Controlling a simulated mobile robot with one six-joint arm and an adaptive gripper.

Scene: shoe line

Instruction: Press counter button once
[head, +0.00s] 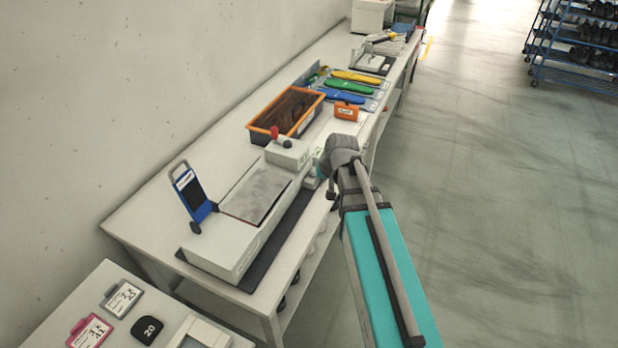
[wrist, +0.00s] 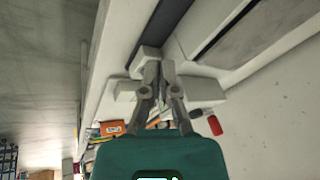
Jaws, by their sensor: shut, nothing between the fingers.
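My gripper (wrist: 160,68) is shut and empty, with its fingers together beside the pale machine. In the wrist view its tips lie over or against a small pale block (wrist: 143,57) at the edge of the dark mat (wrist: 162,24). I cannot tell whether they touch. No counter button can be clearly made out; the fingers may cover it. In the head view my arm hides most of the gripper, which is at the machine's (head: 225,248) far right end. A red-tipped lever (head: 275,132) stands on the machine's raised block (head: 288,153); its red knob also shows in the wrist view (wrist: 215,125).
A blue upright holder (head: 191,195) stands left of the machine. The wall is to the left; open floor (head: 500,220) is to the right. A shoe rack (head: 570,55) stands far back.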

